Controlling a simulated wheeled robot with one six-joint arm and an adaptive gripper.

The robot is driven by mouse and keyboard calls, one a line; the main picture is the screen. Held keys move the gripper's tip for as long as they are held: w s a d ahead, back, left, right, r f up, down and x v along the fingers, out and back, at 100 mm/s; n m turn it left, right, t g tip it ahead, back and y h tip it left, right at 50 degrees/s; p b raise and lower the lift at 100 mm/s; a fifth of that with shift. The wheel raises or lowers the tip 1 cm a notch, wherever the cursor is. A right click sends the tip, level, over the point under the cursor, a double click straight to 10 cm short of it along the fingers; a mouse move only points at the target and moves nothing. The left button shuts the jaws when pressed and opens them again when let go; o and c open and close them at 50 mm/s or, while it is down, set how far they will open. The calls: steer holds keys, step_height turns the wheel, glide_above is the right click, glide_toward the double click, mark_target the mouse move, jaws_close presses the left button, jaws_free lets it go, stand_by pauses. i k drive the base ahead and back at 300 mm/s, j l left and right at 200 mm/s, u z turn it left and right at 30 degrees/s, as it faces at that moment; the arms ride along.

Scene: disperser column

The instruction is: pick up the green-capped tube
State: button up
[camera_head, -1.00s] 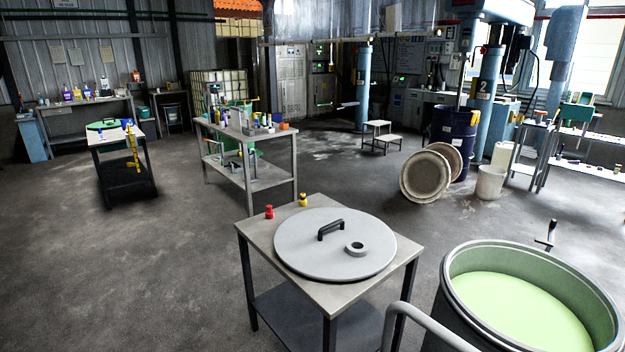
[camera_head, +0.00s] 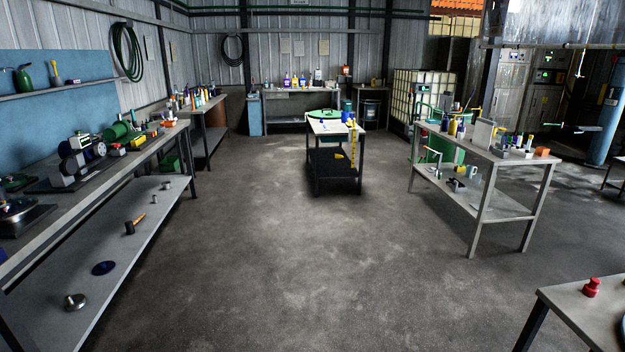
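I cannot make out a green-capped tube in the head view; the small items on the benches are too small to tell apart. A table with bottles and small items (camera_head: 487,150) stands at the right. A smaller dark table (camera_head: 334,128) with a green round lid (camera_head: 325,114) and a yellow item hanging at its front stands in the middle distance. My gripper is not in view.
A long workbench (camera_head: 95,172) with a lower shelf runs along the left. A bench with bottles (camera_head: 290,90) stands by the back wall. A table corner with a red item (camera_head: 591,287) is at lower right. The central floor (camera_head: 270,240) is clear.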

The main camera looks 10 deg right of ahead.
mark_target(521, 134)
steer(key=i+j, duration=0.1)
steer(key=i, duration=1.7)
steer(key=i+z, duration=0.1)
steer(key=i, duration=0.5)
steer(key=i+j+z, duration=0.1)
steer(key=i, duration=0.45)
steer(key=i+j+z, duration=0.1)
steer(key=i, duration=0.5)
steer(key=i+l+z, duration=0.25)
steer(key=i+z, duration=0.75)
steer(key=i+j+z, duration=0.25)
steer(key=i+z, duration=0.5)
steer(key=i, duration=0.8)
